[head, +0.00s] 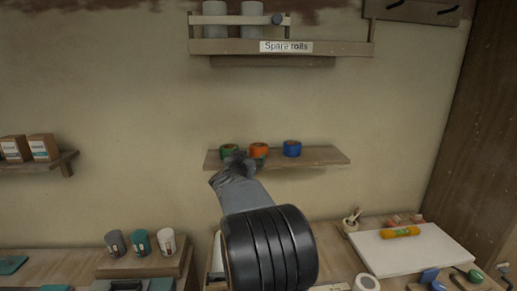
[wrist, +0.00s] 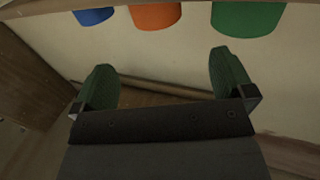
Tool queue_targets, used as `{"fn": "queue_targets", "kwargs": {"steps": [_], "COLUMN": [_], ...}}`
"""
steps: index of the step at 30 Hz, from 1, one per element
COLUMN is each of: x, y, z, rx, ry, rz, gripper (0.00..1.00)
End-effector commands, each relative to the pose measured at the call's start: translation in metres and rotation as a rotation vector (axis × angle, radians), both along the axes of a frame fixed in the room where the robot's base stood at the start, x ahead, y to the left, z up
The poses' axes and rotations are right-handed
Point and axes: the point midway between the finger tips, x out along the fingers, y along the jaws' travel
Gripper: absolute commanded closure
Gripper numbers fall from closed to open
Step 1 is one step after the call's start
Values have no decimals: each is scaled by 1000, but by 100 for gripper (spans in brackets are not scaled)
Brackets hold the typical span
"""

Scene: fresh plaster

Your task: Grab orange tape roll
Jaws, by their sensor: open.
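The orange tape roll (head: 258,149) stands on a small wooden wall shelf (head: 320,157), between a green roll (head: 229,149) on its left and a blue roll (head: 292,148) on its right. My gripper (head: 243,160) is at the shelf's front edge, in front of the gap between green and orange. In the wrist view my gripper (wrist: 164,78) is open, with nothing between its green fingers. There the orange roll (wrist: 155,15) is at the top, beyond the fingertips and apart from them, with the blue roll (wrist: 94,16) left and the green roll (wrist: 248,18) right, all partly cut off.
A higher shelf labelled "Spare rolls" (head: 286,46) holds two pale rolls behind a rail. A left shelf (head: 50,159) carries boxes. Below, the bench has several cups (head: 140,242), a white board (head: 412,247) and small tools. The wall around the tape shelf is bare.

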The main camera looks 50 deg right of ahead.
Motion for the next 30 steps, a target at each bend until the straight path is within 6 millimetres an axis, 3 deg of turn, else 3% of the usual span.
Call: {"fn": "queue_targets", "kwargs": {"steps": [3, 9, 20, 30], "x": [7, 23, 35, 54], "y": [-24, -52, -75, -111], "z": [1, 1, 2, 3], "rx": [0, 0, -1, -1], "ry": [1, 1, 0, 0], "rz": [-19, -16, -13, -12], "gripper": [0, 0, 0, 0]}}
